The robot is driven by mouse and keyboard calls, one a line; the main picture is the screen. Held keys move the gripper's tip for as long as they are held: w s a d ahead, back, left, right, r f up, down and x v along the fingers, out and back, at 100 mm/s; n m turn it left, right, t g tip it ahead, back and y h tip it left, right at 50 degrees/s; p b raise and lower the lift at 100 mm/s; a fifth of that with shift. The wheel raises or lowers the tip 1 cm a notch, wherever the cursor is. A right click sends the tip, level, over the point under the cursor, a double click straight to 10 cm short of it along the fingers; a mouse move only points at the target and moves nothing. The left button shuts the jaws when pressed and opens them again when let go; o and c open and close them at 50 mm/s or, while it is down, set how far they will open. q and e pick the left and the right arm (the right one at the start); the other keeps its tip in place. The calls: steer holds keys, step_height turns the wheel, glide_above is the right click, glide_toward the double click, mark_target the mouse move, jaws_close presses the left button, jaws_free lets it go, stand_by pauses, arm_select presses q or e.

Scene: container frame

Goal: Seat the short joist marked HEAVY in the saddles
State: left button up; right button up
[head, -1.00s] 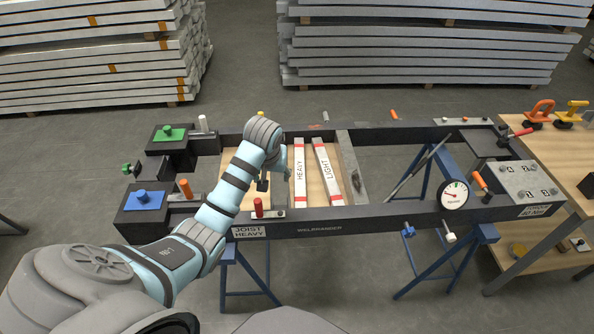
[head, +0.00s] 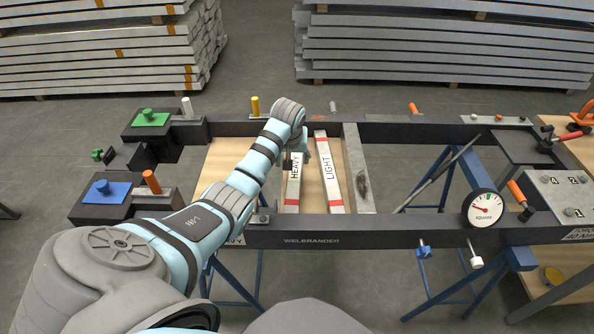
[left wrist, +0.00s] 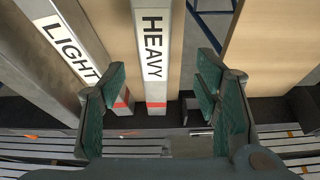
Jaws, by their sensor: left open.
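The short joist marked HEAVY (head: 292,190) is pale with red end bands and lies lengthwise on a wooden board (head: 220,158) inside the dark frame (head: 380,231). The joist marked LIGHT (head: 328,172) lies just to its right. My left gripper (head: 299,157) is over the HEAVY joist and hides part of its far half. In the left wrist view, the HEAVY joist (left wrist: 153,50) runs between the two open fingers (left wrist: 160,105), with gaps visible on both sides. I cannot make out the saddles clearly. My right gripper is not in view.
A grey beam (head: 354,170) crosses the frame right of LIGHT. Blocks with a green knob (head: 150,118) and a blue knob (head: 103,188) stand at the left. A dial gauge (head: 483,208) sits on the front rail. The frame's right-centre is open, crossed by a dark rod.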

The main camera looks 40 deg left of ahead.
mark_target(295, 167)
arm_select(q)
steer(key=b+x, duration=0.1)
steer(key=x, duration=0.1)
steer(key=b+x, duration=0.1)
steer(key=x, duration=0.1)
steer(key=b+x, duration=0.1)
steer(key=x, duration=0.2)
steer(key=shift+w+d, duration=0.1)
steer(key=shift+d, duration=0.3)
steer(key=shift+f, duration=0.1)
steer(key=shift+a, duration=0.1)
steer(key=shift+c, duration=0.6)
steer(key=shift+r, duration=0.2)
jaws_close()
